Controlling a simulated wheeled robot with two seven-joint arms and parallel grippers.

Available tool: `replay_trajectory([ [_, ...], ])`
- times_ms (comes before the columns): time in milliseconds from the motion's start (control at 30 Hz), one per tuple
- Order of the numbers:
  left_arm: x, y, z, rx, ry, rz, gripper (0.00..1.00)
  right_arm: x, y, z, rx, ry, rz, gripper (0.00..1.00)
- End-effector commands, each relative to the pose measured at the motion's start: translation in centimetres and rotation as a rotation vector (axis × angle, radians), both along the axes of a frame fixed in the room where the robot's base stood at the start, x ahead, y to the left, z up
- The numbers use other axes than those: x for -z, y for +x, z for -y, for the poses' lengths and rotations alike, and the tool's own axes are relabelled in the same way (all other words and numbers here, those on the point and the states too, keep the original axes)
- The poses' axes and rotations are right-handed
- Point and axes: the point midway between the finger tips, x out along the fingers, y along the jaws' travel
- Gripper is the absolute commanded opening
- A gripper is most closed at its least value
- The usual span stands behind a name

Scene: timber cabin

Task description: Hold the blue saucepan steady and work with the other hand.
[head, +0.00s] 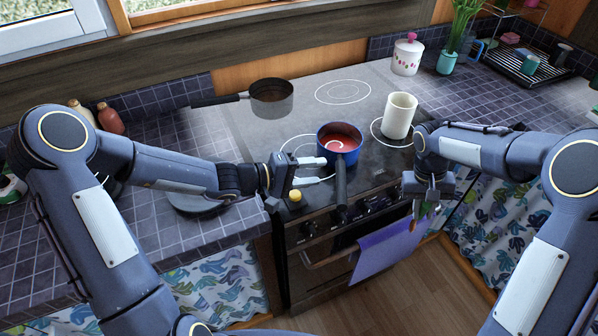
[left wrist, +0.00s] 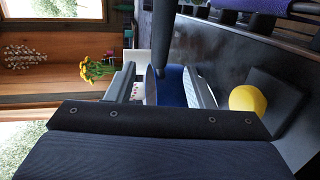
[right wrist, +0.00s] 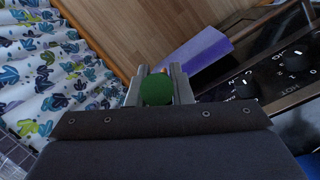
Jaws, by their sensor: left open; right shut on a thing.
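The blue saucepan (head: 340,129) stands on the front of the hob with red sauce in it. Its black handle (head: 341,182) points toward me. My left gripper (head: 318,170) is open at the left of the handle, near the pan's front wall. In the left wrist view the blue pan wall (left wrist: 172,86) shows between the open fingers, with the dark handle above. My right gripper (head: 428,206) is shut on a green thing (right wrist: 157,90), in front of the stove and right of the pan. Only a little of that thing shows, so I cannot tell what it is.
A cream mug (head: 399,116) stands right of the saucepan, and a dark pan (head: 271,97) is at the back left. A yellow ball (head: 295,195) is by the stove's front edge, below my left gripper. A purple towel (head: 385,245) hangs in front of the oven.

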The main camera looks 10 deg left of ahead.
Motion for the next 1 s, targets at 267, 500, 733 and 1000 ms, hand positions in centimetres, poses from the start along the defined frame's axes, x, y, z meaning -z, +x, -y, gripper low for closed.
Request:
replay_trajectory([
  [267,1.1,2.5,4.5,0.004,-0.002,-0.003,0.48,-0.9,0.0,0.0,0.0,0.0,0.0,0.0],
  [500,1.6,3.7,6.3,0.001,0.001,-0.001,0.48,-1.2,0.0,0.0,0.0,0.0,0.0,0.0],
  [733,1.8,3.9,6.5,0.0,0.0,-0.001,0.48,-1.2,0.0,0.0,0.0,0.0,0.0,0.0],
  [1000,1.8,3.9,6.5,0.0,0.0,-0.001,0.27,-1.2,0.0,0.0,0.0,0.0,0.0,0.0],
])
